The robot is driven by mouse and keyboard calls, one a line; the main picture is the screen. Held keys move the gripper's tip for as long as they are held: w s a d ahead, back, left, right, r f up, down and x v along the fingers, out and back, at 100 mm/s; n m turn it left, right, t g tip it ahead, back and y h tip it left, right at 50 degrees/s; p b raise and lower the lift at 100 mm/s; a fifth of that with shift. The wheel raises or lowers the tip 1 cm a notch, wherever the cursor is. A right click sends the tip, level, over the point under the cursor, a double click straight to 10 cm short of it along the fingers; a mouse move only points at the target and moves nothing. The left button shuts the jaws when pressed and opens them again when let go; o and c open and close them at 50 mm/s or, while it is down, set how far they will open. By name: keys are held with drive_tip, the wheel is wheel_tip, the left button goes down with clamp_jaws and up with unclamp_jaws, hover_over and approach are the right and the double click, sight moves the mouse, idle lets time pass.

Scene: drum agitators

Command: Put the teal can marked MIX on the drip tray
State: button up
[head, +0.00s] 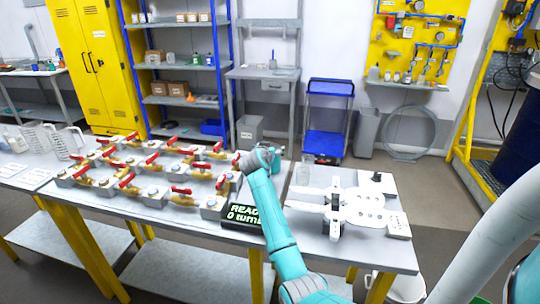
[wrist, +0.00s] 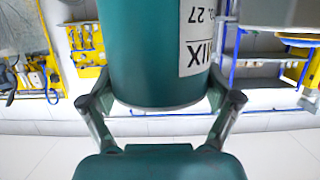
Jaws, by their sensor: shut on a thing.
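The teal can (wrist: 150,55) fills the upper middle of the wrist view. Its white label (wrist: 196,35) reads MIX and 27, turned upside down in the picture like the room behind it. My gripper (wrist: 160,98) is shut on the can, with one finger on each side. In the head view my teal forearm reaches over the bench to a grey joint. I cannot make out the gripper's fingers or the can there. I cannot tell for certain which thing is the drip tray.
Clear beakers (head: 55,140) stand at the left. Behind are blue shelving (head: 185,65) and a blue cart (head: 327,120).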

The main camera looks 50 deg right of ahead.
drive_tip(key=shift+r, duration=0.25)
